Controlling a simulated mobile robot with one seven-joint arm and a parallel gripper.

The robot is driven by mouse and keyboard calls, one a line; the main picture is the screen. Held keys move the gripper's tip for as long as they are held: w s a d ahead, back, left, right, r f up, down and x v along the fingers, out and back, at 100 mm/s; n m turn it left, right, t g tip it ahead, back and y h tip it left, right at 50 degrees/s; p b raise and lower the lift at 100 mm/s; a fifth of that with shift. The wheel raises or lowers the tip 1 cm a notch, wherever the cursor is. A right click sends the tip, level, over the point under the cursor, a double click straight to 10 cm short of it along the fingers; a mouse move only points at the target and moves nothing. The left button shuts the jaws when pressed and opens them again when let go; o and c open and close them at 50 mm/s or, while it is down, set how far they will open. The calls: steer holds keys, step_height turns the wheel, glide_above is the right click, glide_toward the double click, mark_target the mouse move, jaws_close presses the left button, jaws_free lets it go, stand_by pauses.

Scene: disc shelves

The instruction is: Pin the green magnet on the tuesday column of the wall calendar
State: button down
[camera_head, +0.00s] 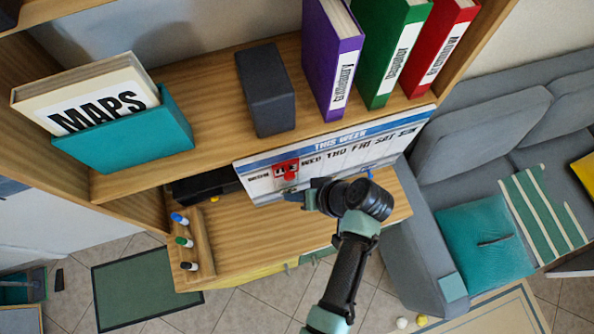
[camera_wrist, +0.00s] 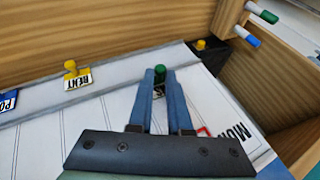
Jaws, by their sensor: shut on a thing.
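The white wall calendar (camera_head: 335,158) hangs under the shelf in the head view, with a blue THIS WEEK header and day names. A red box marks the place between MON and WED, with a red thing (camera_head: 290,177) at it. In the wrist view, my gripper (camera_wrist: 160,80) is shut on the green magnet (camera_wrist: 159,74), over the calendar (camera_wrist: 100,118) near its edge strip. A small dark patch shows at the magnet; whether the magnet touches the calendar I cannot tell. In the head view my gripper (camera_head: 300,190) is at the calendar's left part, and the green magnet is not clear there.
A yellow magnet (camera_wrist: 71,68) holds a RENT note on the edge strip in the wrist view. A marker rack (camera_head: 204,240) stands at the shelf's left. Binders (camera_head: 330,60) and a dark box (camera_head: 265,88) stand above. A grey sofa (camera_head: 430,240) is at right.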

steer(key=shift+w+a, duration=0.15)
steer(key=shift+w, duration=0.35)
stand_by(0.3)
steer(key=c, duration=0.8)
jaws_free()
steer(key=shift+o, duration=0.2)
steer(key=b+v, duration=0.2)
steer(key=v, duration=1.1)
steer(key=shift+s+f, duration=0.1)
steer(key=shift+s, duration=0.05)
